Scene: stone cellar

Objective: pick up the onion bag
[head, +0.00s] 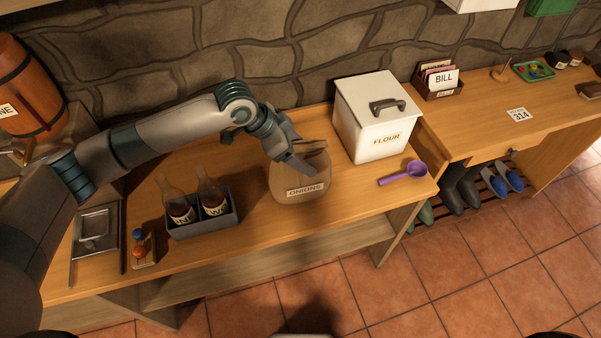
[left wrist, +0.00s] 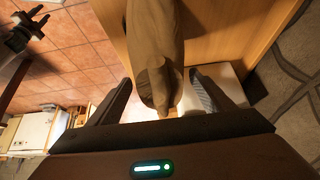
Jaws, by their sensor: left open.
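The onion bag (head: 298,188) is a tan sack with an "ONIONS" label, upright on the wooden bench. My left gripper (head: 300,163) is at its top, coming in from the upper left. In the left wrist view the bag's narrow top (left wrist: 158,82) lies between the two spread fingers of my left gripper (left wrist: 160,90), with gaps at its sides. The jaws are open and hide part of the bag's top in the head view. What seems to be my right gripper (left wrist: 28,30) shows small and dark at the upper left of the left wrist view.
A grey crate (head: 205,228) with two bottles stands left of the bag. A white flour bin (head: 375,117) and a purple scoop (head: 404,173) are to its right. The stone wall (head: 290,60) rises behind. Bare bench lies between bag and scoop.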

